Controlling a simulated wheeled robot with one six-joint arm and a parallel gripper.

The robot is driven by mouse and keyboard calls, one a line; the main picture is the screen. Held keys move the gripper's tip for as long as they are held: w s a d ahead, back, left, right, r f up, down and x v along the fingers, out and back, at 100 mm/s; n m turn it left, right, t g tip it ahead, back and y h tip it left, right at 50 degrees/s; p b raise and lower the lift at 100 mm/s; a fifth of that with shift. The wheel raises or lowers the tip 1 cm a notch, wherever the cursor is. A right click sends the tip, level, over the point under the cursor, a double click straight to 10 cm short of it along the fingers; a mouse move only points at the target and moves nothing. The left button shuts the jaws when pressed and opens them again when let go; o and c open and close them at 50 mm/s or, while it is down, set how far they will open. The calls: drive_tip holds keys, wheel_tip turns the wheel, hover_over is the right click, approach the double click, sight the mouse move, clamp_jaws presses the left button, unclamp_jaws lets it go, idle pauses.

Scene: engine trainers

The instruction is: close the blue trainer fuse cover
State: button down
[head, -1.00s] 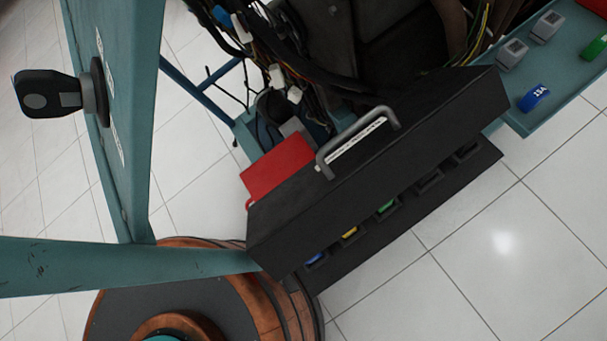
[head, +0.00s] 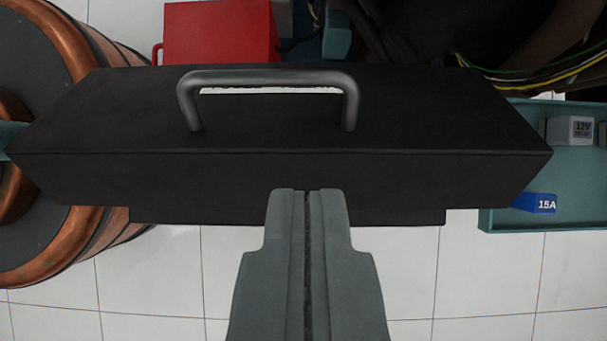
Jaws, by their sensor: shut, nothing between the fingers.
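The fuse cover (head: 120,115) is a long black lid with a grey bar handle (head: 265,76) on its top face, lying level across the picture. A pale label strip shows partly behind the handle. A strip of the black fuse box (head: 165,215) shows below the cover's front face. No fuses are visible in this view, and I cannot tell whether the cover is fully down. My gripper (head: 302,192) is shut and empty. Its fingertips overlap the middle of the cover's front face, below the handle; I cannot tell whether they touch it.
A red box (head: 221,32) stands behind the cover. Yellow and green wires (head: 530,80) run behind. A copper-rimmed round part (head: 95,215) is at left. White floor tiles lie below.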

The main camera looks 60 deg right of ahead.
sight(306, 147)
drive_tip(key=x, duration=0.7)
drive_tip(key=shift+s+a+f, duration=0.1)
drive_tip(key=shift+a+f, duration=0.05)
drive_tip(key=shift+f, duration=0.2)
